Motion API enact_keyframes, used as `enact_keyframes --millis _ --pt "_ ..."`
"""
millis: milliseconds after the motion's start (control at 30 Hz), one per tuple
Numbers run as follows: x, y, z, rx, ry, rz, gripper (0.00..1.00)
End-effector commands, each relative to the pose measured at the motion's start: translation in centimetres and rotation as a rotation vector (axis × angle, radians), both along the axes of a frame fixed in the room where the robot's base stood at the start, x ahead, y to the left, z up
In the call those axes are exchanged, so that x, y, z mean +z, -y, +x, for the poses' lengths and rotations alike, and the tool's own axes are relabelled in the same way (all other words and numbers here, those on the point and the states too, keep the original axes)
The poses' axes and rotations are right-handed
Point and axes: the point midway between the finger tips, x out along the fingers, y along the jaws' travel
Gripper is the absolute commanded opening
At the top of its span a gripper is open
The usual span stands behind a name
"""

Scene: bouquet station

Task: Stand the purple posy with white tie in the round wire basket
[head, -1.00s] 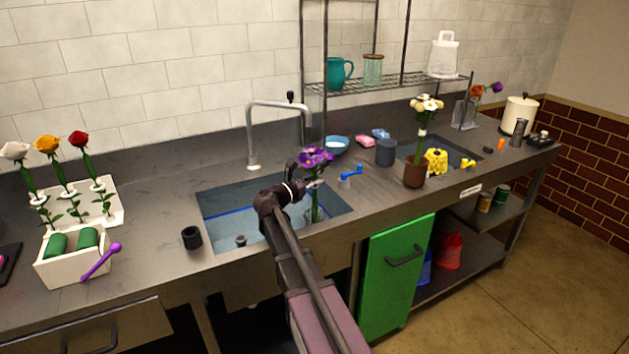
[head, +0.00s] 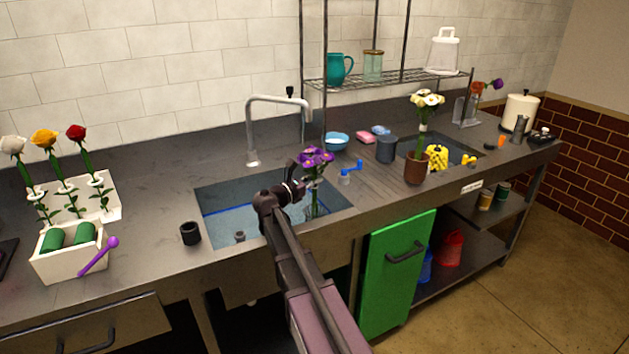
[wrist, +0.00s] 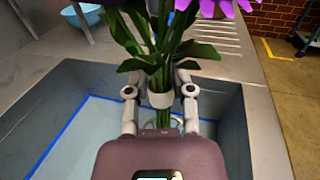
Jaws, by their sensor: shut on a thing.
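The purple posy (head: 316,157) has purple blooms, green stems and a white tie (wrist: 160,92). It stands roughly upright over the right part of the large sink (head: 340,209). My gripper (head: 300,189) is shut around its stems at the white tie, with one finger on each side in the wrist view (wrist: 160,99). The blooms are partly cut off at the top of the wrist view. The lower stems hang down over the sink in the head view.
A tall faucet (head: 252,130) stands behind the sink. A blue bowl (head: 336,142), a blue-handled tap (head: 350,170), a dark cup (head: 387,150) and a brown vase of pale flowers (head: 415,170) stand to the right. A black cup (head: 190,233) and white flower stand (head: 108,211) are left.

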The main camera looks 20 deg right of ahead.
Motion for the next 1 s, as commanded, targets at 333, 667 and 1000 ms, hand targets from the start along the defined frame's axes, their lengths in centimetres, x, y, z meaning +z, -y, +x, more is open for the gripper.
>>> enact_keyframes --millis 333,667,1000 --pt "-0.8 0.0 0.0 0.0 0.0 -0.001 0.0" --pt "-1.5 0.0 0.0 0.0 0.0 -0.001 0.0" --pt "-2.2 0.0 0.0 0.001 0.0 -0.001 0.0"
